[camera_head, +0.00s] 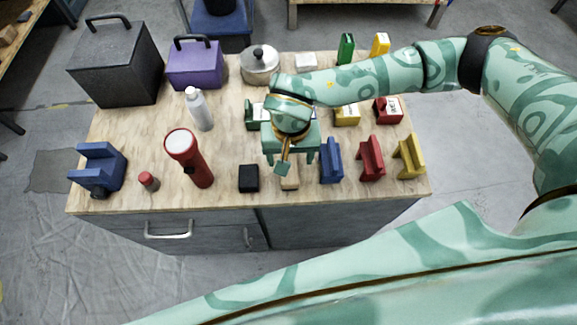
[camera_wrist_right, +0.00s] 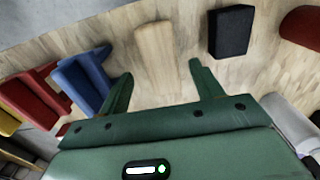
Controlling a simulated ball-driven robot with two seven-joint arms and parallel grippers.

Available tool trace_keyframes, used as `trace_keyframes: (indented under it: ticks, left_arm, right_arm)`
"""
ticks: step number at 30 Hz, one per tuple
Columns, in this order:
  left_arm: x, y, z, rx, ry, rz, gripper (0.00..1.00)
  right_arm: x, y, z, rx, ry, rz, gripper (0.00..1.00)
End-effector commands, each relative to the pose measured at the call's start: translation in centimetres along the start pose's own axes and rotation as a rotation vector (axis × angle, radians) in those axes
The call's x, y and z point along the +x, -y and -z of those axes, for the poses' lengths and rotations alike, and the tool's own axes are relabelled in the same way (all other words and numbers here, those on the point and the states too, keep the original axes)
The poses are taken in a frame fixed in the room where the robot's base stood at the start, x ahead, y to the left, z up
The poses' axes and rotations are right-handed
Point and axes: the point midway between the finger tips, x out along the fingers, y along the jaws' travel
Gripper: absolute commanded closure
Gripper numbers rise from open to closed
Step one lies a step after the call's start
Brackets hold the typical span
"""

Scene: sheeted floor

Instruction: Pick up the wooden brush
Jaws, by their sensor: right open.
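The wooden brush (camera_wrist_right: 155,48) is a pale, light-brown block that lies on the wooden bench top. In the head view only its near part (camera_head: 290,182) shows, just below my right gripper (camera_head: 290,158), which hides the rest. In the right wrist view my right gripper (camera_wrist_right: 161,76) is open, with one finger to each side of the brush's line. My left gripper is in neither view.
A black block (camera_head: 249,178) lies just left of the brush. A blue holder (camera_head: 331,161) stands close on its right, then a red one (camera_head: 371,158) and a yellow one (camera_head: 409,156). A red flashlight (camera_head: 190,158) stands further left. The bench's front edge is near.

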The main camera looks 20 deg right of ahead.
Motion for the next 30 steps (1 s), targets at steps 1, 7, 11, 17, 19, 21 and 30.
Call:
trace_keyframes:
  ticks: [1, 7, 11, 17, 19, 21, 30]
  left_arm:
    - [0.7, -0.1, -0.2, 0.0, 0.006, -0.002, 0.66]
    - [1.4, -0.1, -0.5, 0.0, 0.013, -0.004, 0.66]
    - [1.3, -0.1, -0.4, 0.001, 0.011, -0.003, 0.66]
    - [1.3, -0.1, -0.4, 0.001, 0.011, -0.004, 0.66]
    - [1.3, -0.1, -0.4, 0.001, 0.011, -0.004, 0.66]
    - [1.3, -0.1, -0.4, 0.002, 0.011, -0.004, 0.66]
    - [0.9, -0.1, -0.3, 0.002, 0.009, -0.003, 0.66]
  right_arm:
    - [1.4, 0.2, -0.3, 0.0, 0.007, -0.001, 0.35]
    - [3.7, 0.3, -0.3, 0.001, 0.004, -0.001, 0.35]
    - [3.5, 0.3, -0.2, 0.001, 0.001, 0.0, 0.35]
    - [3.4, 0.3, -0.2, 0.001, 0.001, 0.0, 0.76]
    - [3.4, 0.3, -0.2, 0.001, 0.001, 0.0, 0.85]
    - [3.4, 0.3, -0.2, 0.001, 0.001, 0.0, 0.85]
    - [2.6, 0.3, -0.1, 0.001, -0.002, 0.001, 0.85]
